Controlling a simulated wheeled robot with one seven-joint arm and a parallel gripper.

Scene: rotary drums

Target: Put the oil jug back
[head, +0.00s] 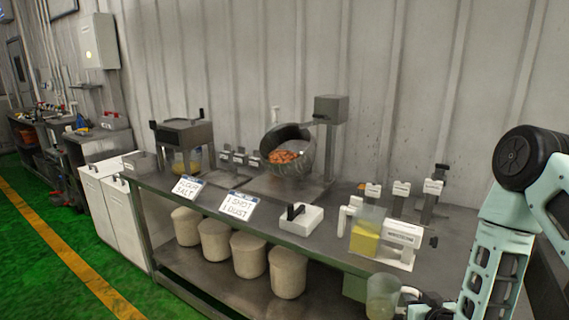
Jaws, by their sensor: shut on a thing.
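A translucent jug (382,298) with a white handle is at the bottom right, in front of the steel table's front edge. My gripper (410,300) is at the handle side of this jug, shut on it, and partly cut off by the bottom edge. The jug looks upright, and no clear oil level shows in it. A clear container with yellow contents (365,241) stands on the table behind it, beside a white labelled stand (401,235) and a white handle-like part. I cannot read which of the two is labelled oil.
The steel table (325,240) holds a tilted drum (288,148) with orange-brown pieces, a white box (295,219), two handwritten signs and a machine (184,142) at left. Several beige bins (287,273) stand on the lower shelf. Green floor is free at left.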

